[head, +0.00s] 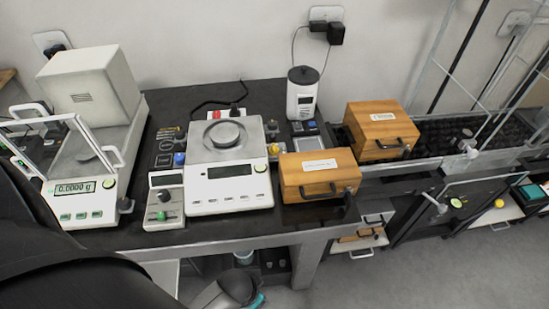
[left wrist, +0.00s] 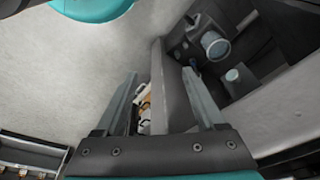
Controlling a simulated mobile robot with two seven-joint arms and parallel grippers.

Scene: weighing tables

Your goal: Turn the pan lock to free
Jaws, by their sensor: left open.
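A balance (head: 228,170) with a round pan (head: 224,134) stands in the middle of the dark weighing table. Left of it is a small grey control unit (head: 165,196) with a green knob (head: 161,215). Another balance with an open glass door (head: 95,190) stands at far left; its display reads 0.0000 g, and a dark knob (head: 125,204) sits at its right side. I cannot tell which control is the pan lock, nor its setting. My left gripper (left wrist: 163,80) is open and empty in the left wrist view, low by a table leg, away from the controls. My right gripper is out of view.
Two wooden boxes with black handles, one near (head: 318,176) and one farther back (head: 381,130), stand right of the middle balance. A white device with a dark top (head: 302,92) is behind. My dark arm covers the lower left of the head view.

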